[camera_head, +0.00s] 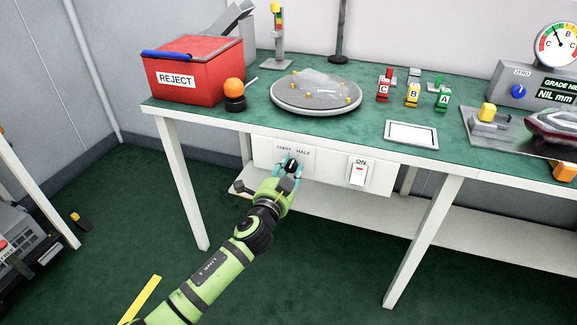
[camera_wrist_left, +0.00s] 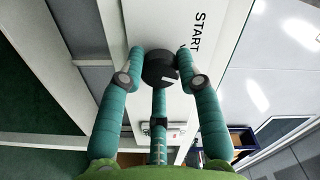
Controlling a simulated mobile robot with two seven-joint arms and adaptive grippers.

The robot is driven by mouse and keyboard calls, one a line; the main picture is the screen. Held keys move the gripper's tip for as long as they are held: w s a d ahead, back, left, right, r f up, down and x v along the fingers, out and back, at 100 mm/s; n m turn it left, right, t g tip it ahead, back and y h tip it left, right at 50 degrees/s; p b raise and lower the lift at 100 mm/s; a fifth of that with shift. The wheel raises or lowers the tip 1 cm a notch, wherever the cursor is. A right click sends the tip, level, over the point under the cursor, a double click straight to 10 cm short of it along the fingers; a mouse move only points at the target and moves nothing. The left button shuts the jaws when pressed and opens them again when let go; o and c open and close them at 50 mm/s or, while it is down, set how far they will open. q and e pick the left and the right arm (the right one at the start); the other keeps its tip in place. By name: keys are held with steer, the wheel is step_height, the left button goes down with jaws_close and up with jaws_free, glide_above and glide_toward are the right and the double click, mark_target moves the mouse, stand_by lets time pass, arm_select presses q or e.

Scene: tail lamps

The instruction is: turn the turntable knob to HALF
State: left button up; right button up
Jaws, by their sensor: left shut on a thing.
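The turntable knob (camera_head: 291,166) is a small black round knob on the white panel (camera_head: 325,172) under the table's front edge. The words START and HALF are printed above it. My left gripper (camera_head: 288,163) is shut on the knob, with teal fingers around it. In the left wrist view the black knob (camera_wrist_left: 160,69) sits between the fingertips (camera_wrist_left: 163,62), and a white mark shows on its face. START is readable beside it; HALF is hidden there. The turntable (camera_head: 316,107) is a grey disc on the table with a clear piece on it. My right gripper is not in view.
On the same panel, to the right, is an ON switch (camera_head: 359,171). On the table stand a red REJECT bin (camera_head: 190,92), an orange ball (camera_head: 234,88), coloured C, B, A blocks (camera_head: 412,96) and a gauge unit (camera_head: 543,93). A white shelf (camera_head: 440,225) runs below.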

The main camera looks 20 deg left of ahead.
arm_select(q)
steer(key=shift+r+m, duration=0.25)
steer(key=shift+m, duration=0.65)
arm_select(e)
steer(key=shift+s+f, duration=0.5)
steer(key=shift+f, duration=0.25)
arm_select(q)
steer(key=shift+d+p, duration=0.1)
steer(key=shift+p, duration=0.2)
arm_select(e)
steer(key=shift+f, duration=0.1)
arm_select(q)
steer(key=o, duration=1.1)
steer(key=shift+f, duration=0.1)
steer(key=shift+o, duration=0.2)
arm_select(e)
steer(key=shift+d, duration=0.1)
arm_select(q)
steer(key=shift+f, duration=0.1)
steer(key=shift+s, duration=0.3)
steer(key=s, duration=1.1)
steer(key=shift+s+a, duration=0.2)
steer(key=shift+a, duration=0.05)
